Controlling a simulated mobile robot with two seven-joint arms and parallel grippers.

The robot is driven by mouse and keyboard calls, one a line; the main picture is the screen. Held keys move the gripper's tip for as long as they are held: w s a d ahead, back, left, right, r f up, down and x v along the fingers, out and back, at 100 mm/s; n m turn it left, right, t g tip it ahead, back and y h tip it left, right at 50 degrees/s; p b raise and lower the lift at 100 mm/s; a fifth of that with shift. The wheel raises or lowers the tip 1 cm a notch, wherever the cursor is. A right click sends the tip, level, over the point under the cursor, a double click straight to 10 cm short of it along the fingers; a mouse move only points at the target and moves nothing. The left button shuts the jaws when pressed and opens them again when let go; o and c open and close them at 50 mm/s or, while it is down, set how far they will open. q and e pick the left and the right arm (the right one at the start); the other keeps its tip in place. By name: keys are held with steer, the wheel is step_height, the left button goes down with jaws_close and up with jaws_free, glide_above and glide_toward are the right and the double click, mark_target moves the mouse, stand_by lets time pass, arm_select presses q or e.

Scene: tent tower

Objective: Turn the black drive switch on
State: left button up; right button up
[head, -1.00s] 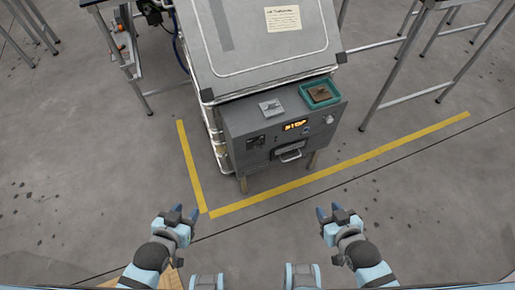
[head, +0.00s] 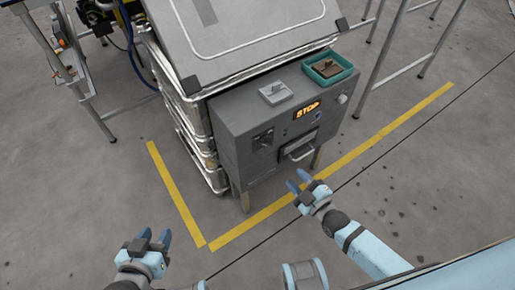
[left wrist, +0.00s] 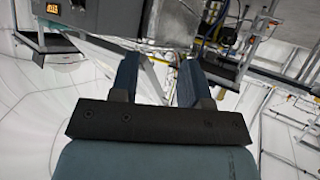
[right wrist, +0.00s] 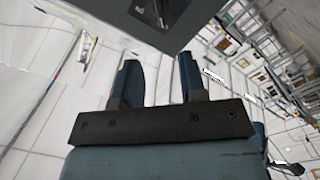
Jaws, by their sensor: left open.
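The grey control cabinet (head: 230,130) stands ahead with an orange lit display (head: 307,110) reading "STOP". A small dark switch plate (head: 263,139) sits on the left of its front face; it looks like the black drive switch, but its lever position is too small to tell. My left gripper (head: 154,238) is open and empty, low and left of the cabinet, apart from it. My right gripper (head: 298,182) is open and empty, in front of and below the cabinet's front face in the head view. Its fingers also show apart in the right wrist view (right wrist: 155,82).
A grey plate with a small lever (head: 275,93) and a teal tray (head: 313,76) holding a brown piece lie on the cabinet top. A metal handle (head: 299,151) juts from the front. Yellow floor lines (head: 270,212) edge the cabinet. Table legs stand on both sides.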

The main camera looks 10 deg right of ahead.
mark_target(268, 145)
steer(key=b+x, duration=0.2)
steer(key=x, duration=1.2)
jaws_close()
